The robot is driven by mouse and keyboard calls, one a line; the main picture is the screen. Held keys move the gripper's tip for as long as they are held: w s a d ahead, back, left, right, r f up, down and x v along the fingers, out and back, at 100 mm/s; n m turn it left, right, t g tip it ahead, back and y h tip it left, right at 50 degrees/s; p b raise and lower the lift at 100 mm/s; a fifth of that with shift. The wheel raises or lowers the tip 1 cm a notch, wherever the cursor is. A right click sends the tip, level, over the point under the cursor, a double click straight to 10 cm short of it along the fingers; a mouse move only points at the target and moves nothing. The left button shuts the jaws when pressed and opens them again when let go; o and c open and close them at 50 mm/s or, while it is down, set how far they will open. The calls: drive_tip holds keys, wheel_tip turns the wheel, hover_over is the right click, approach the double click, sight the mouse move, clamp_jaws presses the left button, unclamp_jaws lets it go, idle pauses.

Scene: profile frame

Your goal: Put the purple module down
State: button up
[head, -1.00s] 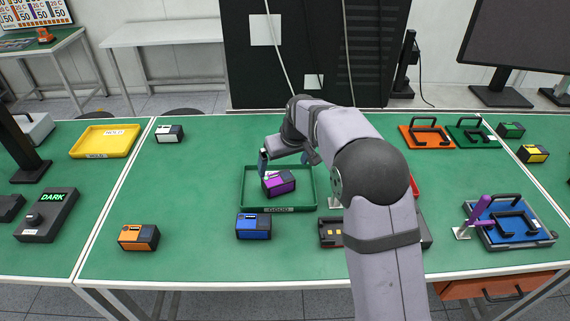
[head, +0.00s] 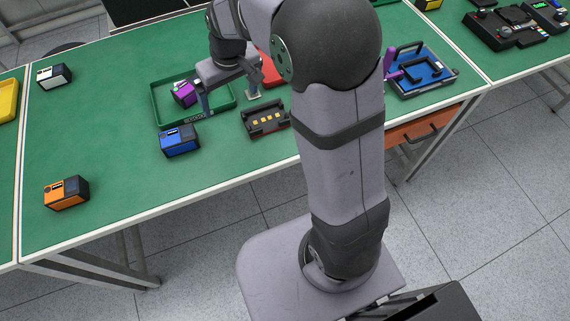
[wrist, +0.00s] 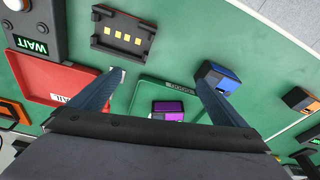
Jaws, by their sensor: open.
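The purple module (head: 184,92) sits inside the green tray (head: 154,112) labelled GOOD, toward its middle. In the wrist view the purple module (wrist: 167,107) shows on the floor of the green tray (wrist: 143,97), apart from both fingers. My gripper (head: 232,98) is open and empty, over the right side of the tray in the head view. One finger hides part of the tray's front edge. In the wrist view my gripper's (wrist: 160,77) fingers spread wide, with nothing between them.
A blue module (head: 180,141) stands in front of the tray. A black fixture with yellow pads (head: 266,118) is to its right. A red tray (head: 270,70) is partly hidden behind my arm. An orange module (head: 67,193) is front left. The table's left middle is clear.

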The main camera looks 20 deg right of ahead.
drive_tip(key=s+d+f+m+g, duration=0.1)
drive_tip(key=s+d+f, duration=0.1)
drive_tip(key=s, duration=0.9)
drive_tip(key=s+d+f+m+g, duration=0.1)
drive_tip(key=s+d+f, duration=0.2)
drive_tip(key=s, duration=0.8)
drive_tip(key=shift+d+h, duration=0.4)
drive_tip(key=shift+w, duration=0.1)
